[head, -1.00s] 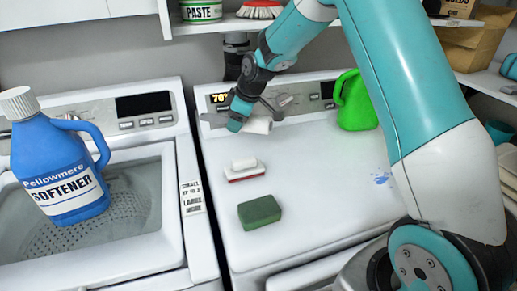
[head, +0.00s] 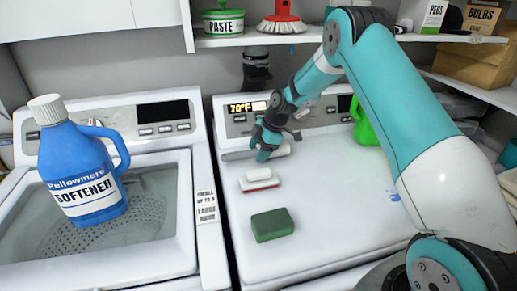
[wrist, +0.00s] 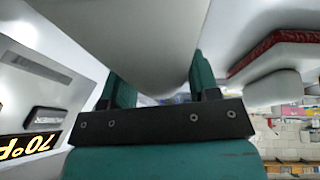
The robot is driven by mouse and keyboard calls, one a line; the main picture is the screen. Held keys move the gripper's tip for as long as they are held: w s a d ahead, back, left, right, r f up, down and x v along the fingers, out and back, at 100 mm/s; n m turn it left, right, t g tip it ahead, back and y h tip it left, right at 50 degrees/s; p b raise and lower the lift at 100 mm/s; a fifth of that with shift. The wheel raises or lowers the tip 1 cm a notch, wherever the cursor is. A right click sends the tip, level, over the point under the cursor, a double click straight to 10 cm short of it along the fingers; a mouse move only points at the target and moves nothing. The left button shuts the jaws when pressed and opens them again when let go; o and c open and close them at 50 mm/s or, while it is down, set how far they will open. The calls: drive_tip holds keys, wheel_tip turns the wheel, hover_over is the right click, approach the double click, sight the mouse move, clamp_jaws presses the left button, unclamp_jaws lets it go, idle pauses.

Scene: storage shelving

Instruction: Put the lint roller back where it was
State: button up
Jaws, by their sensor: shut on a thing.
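The lint roller shows as a pale roll (head: 282,149) at the back of the right-hand machine's white top (head: 330,200), just in front of the control panel. My gripper (head: 265,152) is shut on it and hides much of it. In the wrist view the pale, smooth body of the lint roller (wrist: 155,40) fills the space between the green fingers of my gripper (wrist: 160,82). Whether the roller touches the top cannot be told.
A red-and-white brush (head: 260,181) and a green sponge (head: 272,224) lie in front of my gripper. A green jug (head: 366,128) stands right, partly behind my arm. A blue softener bottle (head: 82,170) is at the left machine. A shelf (head: 345,38) runs above.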

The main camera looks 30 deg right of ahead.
drive_tip(key=shift+f, duration=0.35)
drive_tip(key=o, duration=0.9)
drive_tip(key=shift+r, duration=0.1)
